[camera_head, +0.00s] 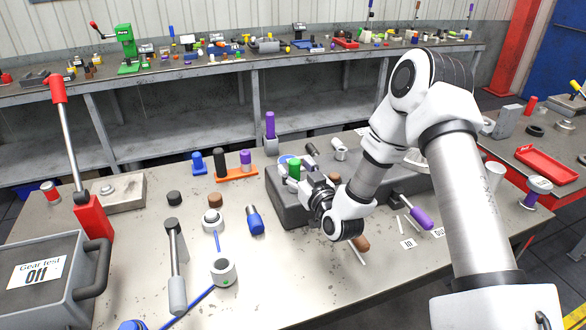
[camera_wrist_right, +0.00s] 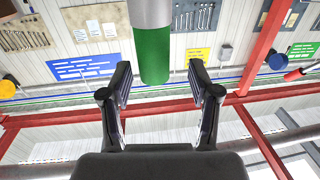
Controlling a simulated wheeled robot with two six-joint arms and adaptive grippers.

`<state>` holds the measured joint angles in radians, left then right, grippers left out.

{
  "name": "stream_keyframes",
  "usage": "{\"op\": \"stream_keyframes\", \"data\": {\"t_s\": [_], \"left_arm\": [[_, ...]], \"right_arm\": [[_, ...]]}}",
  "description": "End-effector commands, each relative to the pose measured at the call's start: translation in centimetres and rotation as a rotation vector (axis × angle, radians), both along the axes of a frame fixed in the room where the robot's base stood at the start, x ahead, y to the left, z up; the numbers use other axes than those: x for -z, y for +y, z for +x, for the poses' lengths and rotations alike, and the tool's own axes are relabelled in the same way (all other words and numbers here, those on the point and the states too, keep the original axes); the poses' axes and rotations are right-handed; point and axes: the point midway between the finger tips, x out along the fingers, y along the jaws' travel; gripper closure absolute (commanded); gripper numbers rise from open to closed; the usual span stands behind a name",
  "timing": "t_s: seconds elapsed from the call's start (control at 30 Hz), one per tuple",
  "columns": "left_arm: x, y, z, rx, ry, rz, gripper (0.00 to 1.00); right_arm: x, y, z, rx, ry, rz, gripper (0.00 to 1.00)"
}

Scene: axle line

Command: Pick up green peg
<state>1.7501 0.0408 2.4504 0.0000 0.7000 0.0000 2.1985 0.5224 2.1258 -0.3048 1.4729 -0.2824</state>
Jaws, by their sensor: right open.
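The green peg (camera_head: 293,167) stands upright at the dark grey block (camera_head: 291,212) in the middle of the workbench. In the right wrist view the green peg (camera_wrist_right: 153,52) has a grey upper part and lies between the two fingers, a little nearer the left one. My right gripper (camera_head: 298,181) is open around the peg, reaching in from the right. In the right wrist view its fingers (camera_wrist_right: 160,70) show gaps on both sides of the peg. The peg's lower part is hidden by the gripper in the head view. My left gripper is out of view.
An orange holder (camera_head: 236,174) with black and purple pegs stands left of the block. A purple-handled tool (camera_head: 421,219) lies right of my gripper.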

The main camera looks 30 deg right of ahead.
Motion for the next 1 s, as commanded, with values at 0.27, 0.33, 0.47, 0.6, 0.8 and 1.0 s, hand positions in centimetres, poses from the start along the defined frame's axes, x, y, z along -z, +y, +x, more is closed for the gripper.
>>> {"op": "stream_keyframes", "data": {"t_s": [0.27, 0.33, 0.47, 0.6, 0.8, 1.0], "left_arm": [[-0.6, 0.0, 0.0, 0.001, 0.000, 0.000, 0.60], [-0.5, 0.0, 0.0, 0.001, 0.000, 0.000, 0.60], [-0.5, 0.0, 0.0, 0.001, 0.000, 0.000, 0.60], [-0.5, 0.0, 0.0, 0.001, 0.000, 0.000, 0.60], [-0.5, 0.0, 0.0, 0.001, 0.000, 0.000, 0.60], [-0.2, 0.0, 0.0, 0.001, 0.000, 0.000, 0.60]], "right_arm": [[0.0, -0.3, 1.8, 0.001, 0.000, 0.002, 0.38], [0.0, -0.3, 1.8, 0.001, 0.000, 0.002, 0.38], [0.0, -0.3, 1.8, 0.001, 0.000, 0.001, 0.84], [0.0, -0.3, 1.8, 0.001, 0.000, 0.001, 1.00], [-0.1, -0.3, 1.8, 0.002, -0.001, 0.001, 1.00], [-0.8, -0.3, 1.8, 0.003, -0.004, 0.002, 1.00]]}}
